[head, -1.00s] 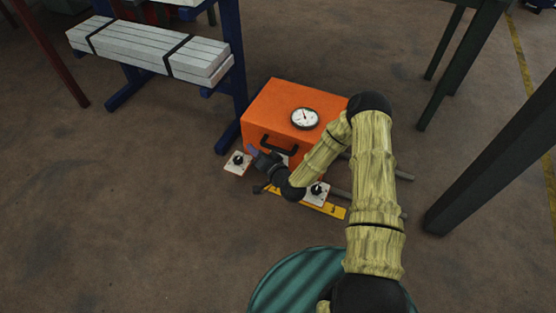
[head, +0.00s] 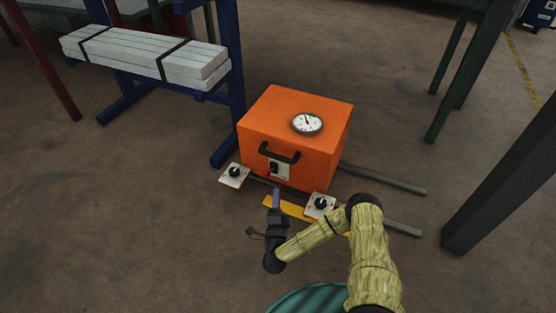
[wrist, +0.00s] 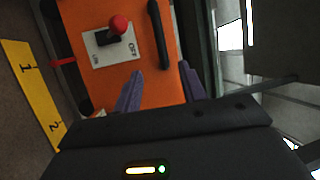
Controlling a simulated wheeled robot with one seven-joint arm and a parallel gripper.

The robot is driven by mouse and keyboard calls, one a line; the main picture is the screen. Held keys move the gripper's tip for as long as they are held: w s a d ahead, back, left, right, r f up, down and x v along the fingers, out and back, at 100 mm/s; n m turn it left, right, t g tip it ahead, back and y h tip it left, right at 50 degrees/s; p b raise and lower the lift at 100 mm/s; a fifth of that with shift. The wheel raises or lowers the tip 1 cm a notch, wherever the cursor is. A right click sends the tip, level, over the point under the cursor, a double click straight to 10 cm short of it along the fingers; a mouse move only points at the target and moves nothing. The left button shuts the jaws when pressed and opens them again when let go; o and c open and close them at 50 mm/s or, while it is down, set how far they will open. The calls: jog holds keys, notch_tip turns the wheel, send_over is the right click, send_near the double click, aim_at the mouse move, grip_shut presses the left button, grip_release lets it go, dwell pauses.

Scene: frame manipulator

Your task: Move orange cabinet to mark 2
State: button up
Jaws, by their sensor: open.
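The orange cabinet (head: 295,128) stands on two grey rails on the floor, with a round gauge (head: 307,123) on top and a black handle (head: 279,153) on its front. Below the handle is a white switch plate (head: 279,169); the wrist view shows its red-knobbed lever (wrist: 118,25). A yellow strip (wrist: 32,92) carries the marks 1 and 2 in the wrist view; the head view shows it in front of the cabinet (head: 285,207). My gripper (head: 276,192) is open and empty, in front of the cabinet's face, apart from the handle.
Two white plates with black knobs (head: 234,174) (head: 320,205) sit at the front rail. A blue rack (head: 229,80) with bound white bars stands close behind left. Dark table legs (head: 500,185) rise at right. The floor at front left is clear.

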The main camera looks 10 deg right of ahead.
jog(key=shift+w, duration=0.1)
jog(key=b, duration=0.4)
send_near(278, 159)
jog(key=b+x, duration=0.2)
jog(key=x, duration=0.1)
jog(key=b+x, duration=0.1)
jog(key=x, duration=0.3)
jog(key=b+x, duration=0.2)
jog(key=x, duration=0.1)
jog(key=shift+w+f+b, duration=0.3)
jog(key=shift+f, duration=0.05)
jog(key=shift+w+r, duration=0.2)
jog(key=shift+w, duration=0.1)
grip_shut()
